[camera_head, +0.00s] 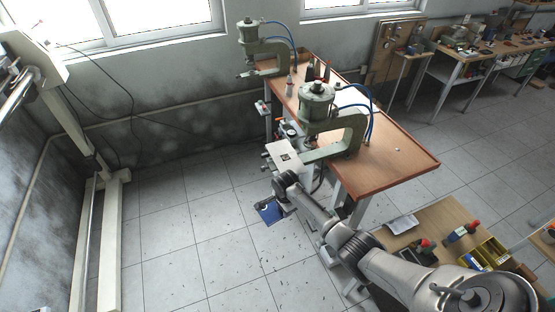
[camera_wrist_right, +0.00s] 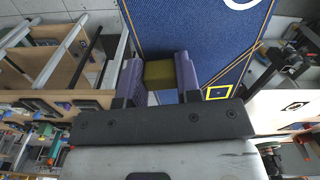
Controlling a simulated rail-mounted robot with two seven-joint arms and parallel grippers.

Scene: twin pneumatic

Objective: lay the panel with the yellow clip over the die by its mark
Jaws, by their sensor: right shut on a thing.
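My right gripper (camera_wrist_right: 159,76) is shut on a yellow clip (camera_wrist_right: 159,72) between its purple fingers in the right wrist view. The clip is on a dark blue panel (camera_wrist_right: 190,30), which has a yellow square outline (camera_wrist_right: 219,92) and part of a white ring at its top edge. In the head view the panel (camera_head: 267,212) hangs in the air over the floor, left of the near press (camera_head: 345,138). A pale plate with a dark mark (camera_head: 284,158) juts from the near press, just above my right wrist; whether it is the die is unclear. My left gripper is out of view.
The near press stands on a brown-topped bench (camera_head: 400,165); a second press (camera_head: 258,48) is at its far end. A small table (camera_head: 440,222) with tools and a yellow bin (camera_head: 492,252) lies at lower right. The floor to the left is open.

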